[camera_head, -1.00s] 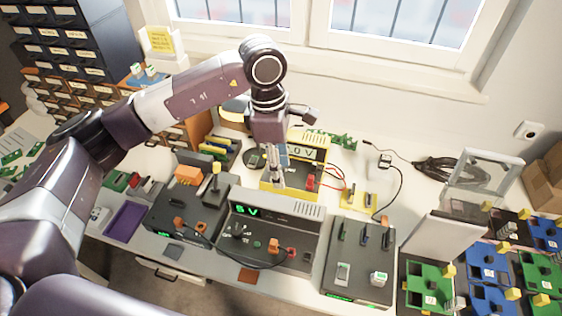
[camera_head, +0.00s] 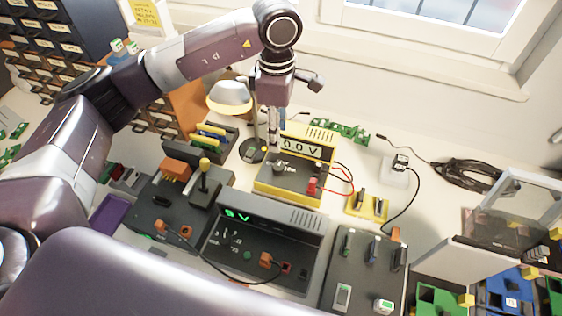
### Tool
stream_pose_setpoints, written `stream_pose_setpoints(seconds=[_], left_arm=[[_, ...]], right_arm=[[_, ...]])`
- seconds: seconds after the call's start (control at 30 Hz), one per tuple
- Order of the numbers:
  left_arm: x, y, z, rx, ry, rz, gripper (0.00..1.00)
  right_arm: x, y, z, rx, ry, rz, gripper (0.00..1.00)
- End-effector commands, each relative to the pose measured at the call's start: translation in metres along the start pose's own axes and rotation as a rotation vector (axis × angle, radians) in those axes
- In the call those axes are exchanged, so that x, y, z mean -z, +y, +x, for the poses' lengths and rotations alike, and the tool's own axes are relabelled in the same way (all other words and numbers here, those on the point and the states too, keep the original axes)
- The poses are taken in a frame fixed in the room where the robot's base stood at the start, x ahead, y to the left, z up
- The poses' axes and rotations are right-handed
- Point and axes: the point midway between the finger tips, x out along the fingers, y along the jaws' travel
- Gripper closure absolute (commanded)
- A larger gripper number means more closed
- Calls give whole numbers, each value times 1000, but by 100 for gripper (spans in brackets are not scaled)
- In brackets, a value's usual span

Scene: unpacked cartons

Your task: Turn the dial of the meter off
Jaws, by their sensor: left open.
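The yellow-edged meter (camera_head: 262,188) stands in the middle of the bench, with a dark front panel and an upright display (camera_head: 303,147) that appears to read 00V. Its small dark dial (camera_head: 280,168) is on the left of the panel. My left gripper (camera_head: 273,148) points down just above and behind the dial, in front of the display's left end. It is open, its fingers seen nearly edge-on, with nothing visible between them. Whether a fingertip touches the dial cannot be told. My right gripper is out of view.
A red plug (camera_head: 312,185) and red leads sit right of the dial. A lamp (camera_head: 230,98) stands behind left. A grey unit with a green readout (camera_head: 265,248) is in front, dark boxes (camera_head: 362,275) to the right. My purple arm link covers the lower left.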

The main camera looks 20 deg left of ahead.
Motion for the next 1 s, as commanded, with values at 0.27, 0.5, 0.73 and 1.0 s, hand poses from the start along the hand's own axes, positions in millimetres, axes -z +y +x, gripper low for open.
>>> stream_pose_setpoints(seconds=[0.27,0.5,0.73,1.0], left_arm=[[0,0,41,0,0,1,59],[0,0,57,0,-1,0,59],[0,-1,80,4,0,-1,59],[0,-1,120,3,-1,0,59]], right_arm=[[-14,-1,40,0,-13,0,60],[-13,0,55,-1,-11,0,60],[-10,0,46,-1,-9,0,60],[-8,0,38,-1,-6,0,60]])
